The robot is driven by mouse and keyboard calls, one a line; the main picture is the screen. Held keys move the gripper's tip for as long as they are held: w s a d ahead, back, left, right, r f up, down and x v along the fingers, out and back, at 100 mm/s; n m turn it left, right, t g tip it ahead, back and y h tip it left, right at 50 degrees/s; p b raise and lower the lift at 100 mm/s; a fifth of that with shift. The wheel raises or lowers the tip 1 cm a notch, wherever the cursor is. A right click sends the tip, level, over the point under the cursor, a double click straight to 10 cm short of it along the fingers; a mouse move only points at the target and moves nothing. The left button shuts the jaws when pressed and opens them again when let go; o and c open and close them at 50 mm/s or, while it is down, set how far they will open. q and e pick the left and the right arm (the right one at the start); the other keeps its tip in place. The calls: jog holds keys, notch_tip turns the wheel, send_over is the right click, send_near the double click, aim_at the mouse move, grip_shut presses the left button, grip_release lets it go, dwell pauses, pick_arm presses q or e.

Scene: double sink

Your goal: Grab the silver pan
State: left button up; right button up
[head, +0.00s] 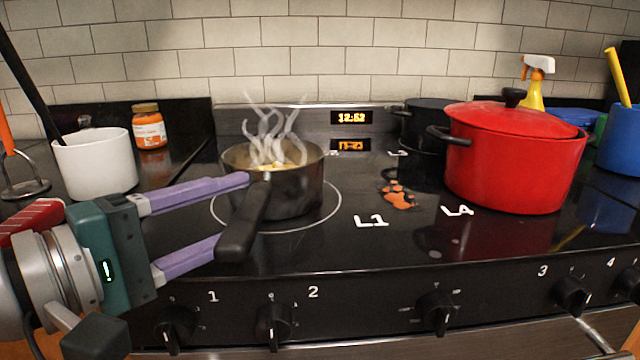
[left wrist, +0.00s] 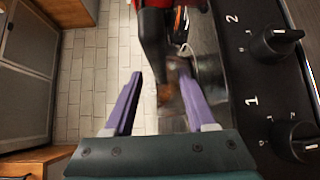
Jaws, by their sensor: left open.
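The silver pan (head: 293,194) looks dark grey, with steam and yellowish food inside. It stands on the ringed burner at the left of the hob. Its dark handle (head: 244,222) points toward me and slightly left. My left gripper (head: 233,211), with purple fingers, is open just left of the handle. The fingertips reach the handle's left edge in the picture; I cannot tell whether they touch it. In the left wrist view the open fingers (left wrist: 160,78) show, with blurred dark shapes beyond them. My right gripper is not in view.
A red lidded pot (head: 513,163) and a black pot (head: 425,128) stand at the right of the hob. A white container (head: 96,164) and an orange jar (head: 148,128) are at the left. Knobs (head: 274,326) line the stove front. The front middle of the hob is clear.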

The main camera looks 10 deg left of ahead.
aim_at(254, 195)
pick_arm(q)
jog(key=x, duration=0.3)
jog(key=shift+w+d, duration=0.2)
jog(key=shift+w, duration=0.15)
grip_shut()
dwell(1.0)
jog(key=shift+r, duration=0.1)
